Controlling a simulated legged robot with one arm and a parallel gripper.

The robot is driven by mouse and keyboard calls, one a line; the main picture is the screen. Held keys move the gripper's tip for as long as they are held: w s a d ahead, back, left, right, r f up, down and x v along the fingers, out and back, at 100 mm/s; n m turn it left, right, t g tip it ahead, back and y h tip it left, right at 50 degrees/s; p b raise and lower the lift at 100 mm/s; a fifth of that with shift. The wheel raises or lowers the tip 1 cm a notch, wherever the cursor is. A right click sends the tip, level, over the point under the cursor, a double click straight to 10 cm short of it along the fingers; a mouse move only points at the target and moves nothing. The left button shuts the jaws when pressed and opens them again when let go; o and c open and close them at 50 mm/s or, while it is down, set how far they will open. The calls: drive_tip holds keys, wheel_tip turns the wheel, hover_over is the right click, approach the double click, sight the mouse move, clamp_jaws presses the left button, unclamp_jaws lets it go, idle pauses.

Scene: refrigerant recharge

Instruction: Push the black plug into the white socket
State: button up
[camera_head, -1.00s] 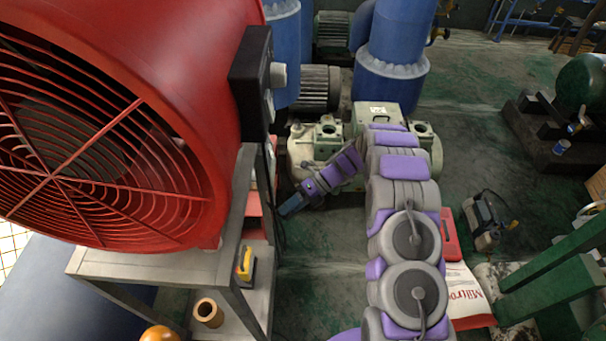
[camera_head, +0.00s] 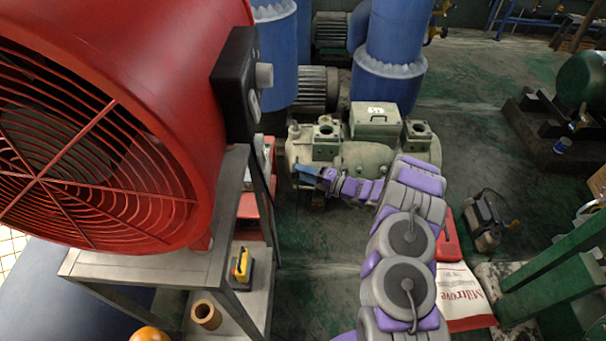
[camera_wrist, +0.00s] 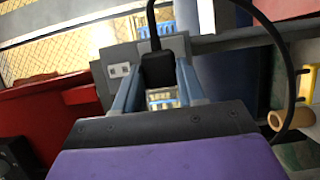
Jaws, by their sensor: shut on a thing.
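The black plug (camera_wrist: 158,70) sits between the two blue fingers of my gripper (camera_wrist: 157,85) in the wrist view. My gripper is shut on it. A black cable leaves the plug at the top of the picture. The white socket (camera_wrist: 120,71) is on a grey panel just left of the plug, and the plug is apart from it. In the head view my gripper (camera_head: 307,171) is right of the metal stand, in front of the pale green machine. The plug and socket cannot be made out there.
A big red fan (camera_head: 110,120) stands on a metal stand (camera_head: 140,265) at left, with a black control box (camera_head: 234,85) on its side. The cable loops down the right of the wrist view. The green floor (camera_head: 310,290) right of the stand is clear.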

drive_tip(key=shift+a+f+b, duration=0.1)
drive_tip(key=shift+a+b, duration=0.4)
drive_tip(key=shift+a, duration=2.4)
drive_tip(key=shift+w+a+b, duration=0.1)
drive_tip(key=shift+a+b, duration=0.4)
drive_tip(key=shift+a, duration=0.4)
drive_tip(key=o, duration=1.1)
drive_tip(key=shift+c, duration=0.2)
drive_tip(key=shift+d, duration=0.1)
drive_tip(key=p, duration=0.3)
approach(293, 176)
drive_tip(key=v, duration=0.3)
drive_tip(key=shift+s, duration=0.3)
